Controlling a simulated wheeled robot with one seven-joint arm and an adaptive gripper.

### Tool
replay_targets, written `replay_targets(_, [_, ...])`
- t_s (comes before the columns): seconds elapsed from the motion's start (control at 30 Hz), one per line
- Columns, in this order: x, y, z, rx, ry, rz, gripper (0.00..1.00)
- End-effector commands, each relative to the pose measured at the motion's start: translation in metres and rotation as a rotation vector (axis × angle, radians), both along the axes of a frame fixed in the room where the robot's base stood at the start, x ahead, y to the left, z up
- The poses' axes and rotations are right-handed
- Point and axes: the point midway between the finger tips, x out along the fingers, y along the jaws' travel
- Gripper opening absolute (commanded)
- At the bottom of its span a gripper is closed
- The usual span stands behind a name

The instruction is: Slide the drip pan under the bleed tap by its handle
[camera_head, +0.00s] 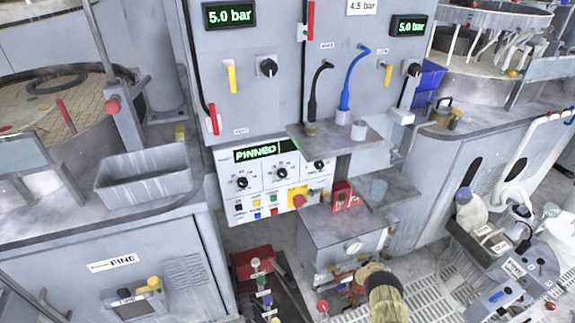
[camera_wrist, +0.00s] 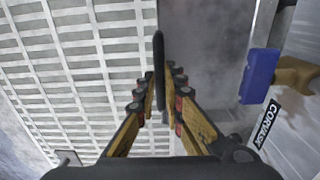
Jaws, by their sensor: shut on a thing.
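In the wrist view, my gripper (camera_wrist: 163,85) is shut on an upright, dark, narrow handle (camera_wrist: 158,70), which stands between its two yellowish fingers. A smooth grey surface (camera_wrist: 210,55) lies right beside the handle and looks like the drip pan; its far edges are out of frame. A blue block with a brown stem (camera_wrist: 258,78) stands to the right of that surface, apart from my fingers. It may be the bleed tap, but I cannot tell for sure.
A pale floor grating (camera_wrist: 75,70) fills the left of the wrist view. A panel with a CORVASK label (camera_wrist: 267,125) stands close on the right. In the head view, a red-topped stand (camera_head: 252,262) is left of my arm, and a bench with bottles (camera_head: 500,240) is right.

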Motion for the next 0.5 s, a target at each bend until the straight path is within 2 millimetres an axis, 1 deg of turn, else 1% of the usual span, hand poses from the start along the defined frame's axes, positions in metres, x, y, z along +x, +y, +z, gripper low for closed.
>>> replay_targets(0.33, [0.0001, -0.0002, 0.0005, -0.001, -0.001, 0.0, 0.0])
replay_targets(0.37, [0.0001, -0.0002, 0.0005, -0.001, -0.001, 0.0, 0.12])
replay_targets(0.5, [-0.0002, -0.0002, 0.0004, -0.001, -0.001, 0.0, 0.2])
